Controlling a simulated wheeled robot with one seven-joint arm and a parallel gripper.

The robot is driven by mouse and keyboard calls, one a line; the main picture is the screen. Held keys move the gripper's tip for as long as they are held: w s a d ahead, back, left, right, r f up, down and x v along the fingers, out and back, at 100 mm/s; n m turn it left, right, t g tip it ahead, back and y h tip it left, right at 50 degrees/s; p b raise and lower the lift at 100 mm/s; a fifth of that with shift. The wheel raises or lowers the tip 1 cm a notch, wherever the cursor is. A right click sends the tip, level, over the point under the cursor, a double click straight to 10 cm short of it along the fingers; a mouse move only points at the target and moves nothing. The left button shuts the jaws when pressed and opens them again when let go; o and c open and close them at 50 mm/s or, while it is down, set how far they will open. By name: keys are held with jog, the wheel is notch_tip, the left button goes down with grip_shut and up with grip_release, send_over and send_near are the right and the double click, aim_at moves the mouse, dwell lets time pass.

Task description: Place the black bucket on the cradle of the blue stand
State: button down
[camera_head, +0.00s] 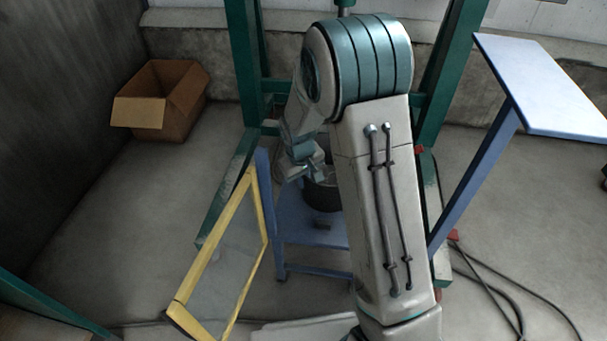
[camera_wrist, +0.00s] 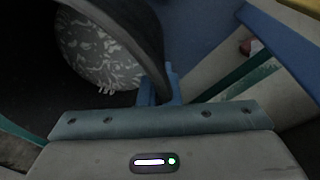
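The black bucket (camera_head: 322,196) is in the middle of the head view, partly hidden by my arm. It looks upright, on or just above the blue stand (camera_head: 318,232); I cannot tell whether it touches the cradle. In the wrist view the bucket (camera_wrist: 150,45) is close, at upper left, with pale flecked material inside. Its wall runs down to the front edge of my gripper. My gripper (camera_head: 308,168) is at the bucket's rim in the head view.
A yellow-framed panel (camera_head: 225,262) leans at the stand's left. Green frame posts (camera_head: 245,60) rise behind. A blue table (camera_head: 548,85) stands at right and an open cardboard box (camera_head: 150,113) at back left. Cables (camera_head: 500,292) lie on the floor at right.

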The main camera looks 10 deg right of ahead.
jog(key=shift+w+f+b, duration=0.1)
jog(key=shift+f+b, duration=0.25)
jog(key=shift+f, duration=1.15)
jog(key=c, duration=1.6)
grip_release()
jog(key=shift+f, duration=0.1)
jog(key=shift+c, duration=0.2)
notch_tip(320, 180, up, 11)
jog(key=s+p, duration=0.2)
jog(key=p, duration=0.2)
jog(key=s+d+r+m, duration=0.2)
jog(key=s+r, duration=0.3)
jog(key=s, duration=0.6)
jog(key=s+d+r+m, duration=0.2)
jog(key=s+r, duration=0.4)
jog(key=s, duration=0.5)
jog(key=shift+s+d+r+y, duration=0.3)
jog(key=shift+d+y, duration=0.1)
jog(key=shift+d, duration=0.2)
